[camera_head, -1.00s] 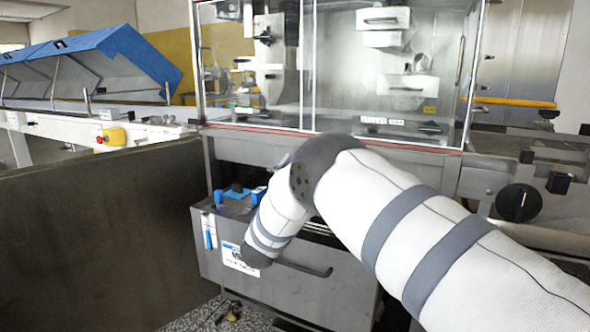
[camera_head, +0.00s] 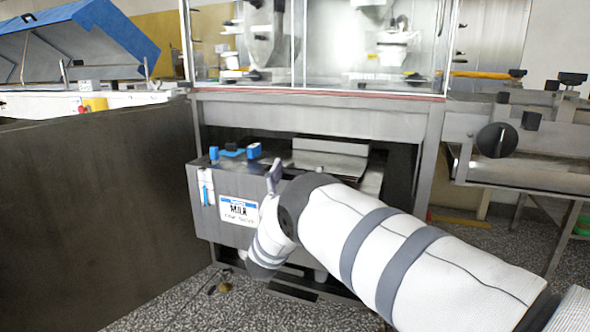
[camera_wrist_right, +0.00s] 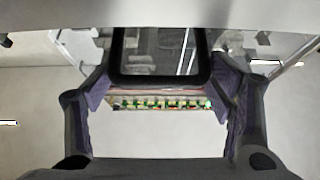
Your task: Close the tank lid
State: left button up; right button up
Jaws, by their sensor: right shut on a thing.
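The grey metal tank (camera_head: 226,223) stands under the glazed machine. It has a MILK label and blue fittings on its top left. A pale metal plate (camera_head: 332,160), which looks like the tank lid, shows behind my right arm; its near edge is hidden. My right gripper (camera_head: 275,175) is at the tank's upper front, largely hidden by its arm. In the right wrist view, its purple-padded fingers (camera_wrist_right: 162,90) stand on either side of a dark rounded frame (camera_wrist_right: 160,78). It is shut on what seems to be the lid, though the contact is unclear. My left gripper is not in view.
A glazed cabinet (camera_head: 330,45) stands directly above the tank. A dark panel wall (camera_head: 95,220) closes in the left side. A bench with black knobs (camera_head: 530,150) is at the right. Speckled floor (camera_head: 160,312) is free in front of the tank.

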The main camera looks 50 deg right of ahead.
jog(key=shift+f, duration=0.45)
jog(key=o, duration=1.4)
jog(key=shift+w, duration=0.1)
jog(key=v, duration=1.2)
